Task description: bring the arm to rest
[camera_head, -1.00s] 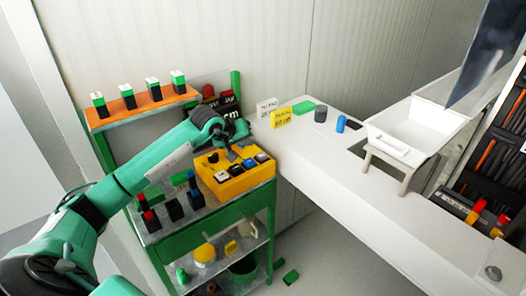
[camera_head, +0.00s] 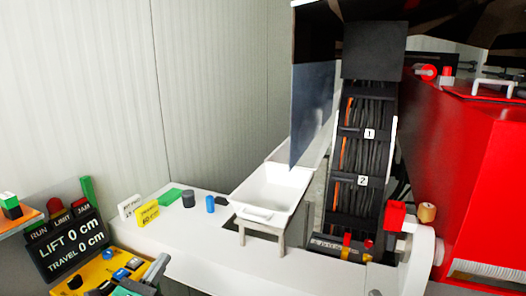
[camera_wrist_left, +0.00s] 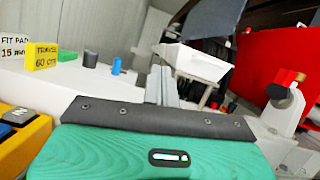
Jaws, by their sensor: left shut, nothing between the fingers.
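The rest of my left arm is outside the head view. My right gripper is in neither view.
A display reading LIFT 0 cm and TRAVEL 0 cm (camera_head: 70,243) stands behind the box. The bench holds a yellow sign (camera_head: 148,213), a dark cylinder (camera_head: 188,198), a blue cylinder (camera_head: 210,204) and a white tray (camera_head: 262,213). A red machine (camera_head: 460,170) stands at right.

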